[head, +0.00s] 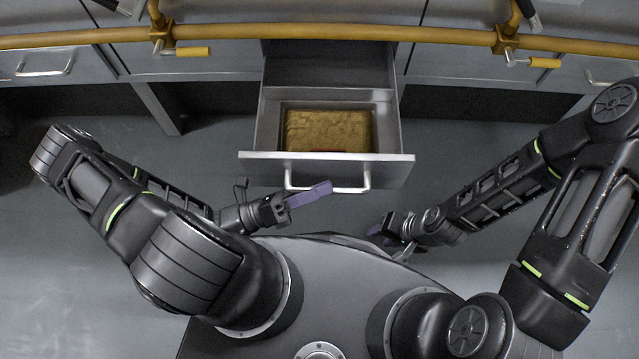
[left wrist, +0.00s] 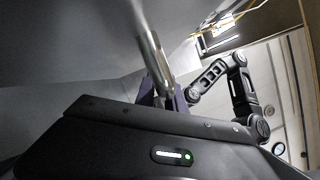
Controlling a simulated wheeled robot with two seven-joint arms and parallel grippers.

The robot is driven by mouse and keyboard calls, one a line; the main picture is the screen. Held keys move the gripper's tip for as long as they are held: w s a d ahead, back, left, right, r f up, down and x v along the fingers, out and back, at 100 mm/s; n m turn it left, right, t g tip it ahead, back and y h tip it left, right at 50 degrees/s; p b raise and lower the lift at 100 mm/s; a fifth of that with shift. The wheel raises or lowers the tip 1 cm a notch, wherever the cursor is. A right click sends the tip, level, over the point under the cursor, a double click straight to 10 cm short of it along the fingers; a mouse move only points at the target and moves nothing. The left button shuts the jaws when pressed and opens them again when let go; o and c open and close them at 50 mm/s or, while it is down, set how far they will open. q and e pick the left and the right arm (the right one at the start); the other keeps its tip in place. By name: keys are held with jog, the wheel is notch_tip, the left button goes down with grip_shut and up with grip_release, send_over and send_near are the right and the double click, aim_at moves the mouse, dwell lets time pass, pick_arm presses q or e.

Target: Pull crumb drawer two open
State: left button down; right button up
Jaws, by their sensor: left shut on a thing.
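The crumb drawer (head: 392,172) stands pulled out from the cabinet in the head view. Its silver bar handle (head: 366,180) is on its front face. My left gripper (head: 310,194), with purple fingers, is at the left part of the handle and shut on it. In the left wrist view the handle bar (left wrist: 150,48) runs down to the purple fingers (left wrist: 160,92); the contact itself is partly hidden. My right gripper (head: 385,236) is low and to the right, apart from the drawer; its finger opening is not clear.
A tan crumb mass (head: 328,130) lies inside the drawer. A yellow pipe (head: 320,33) with valve handles crosses above the cabinet front. Closed drawers with silver handles (head: 45,63) flank the open one. Grey floor (head: 190,160) is clear on both sides.

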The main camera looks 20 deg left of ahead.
pick_arm(q)
jog(key=c, duration=1.4)
grip_release()
jog(key=shift+a, duration=0.15)
jog(key=v, duration=0.7)
jog(key=shift+s+a, duration=0.2)
jog(key=shift+a, duration=0.05)
jog(key=shift+f, duration=0.1)
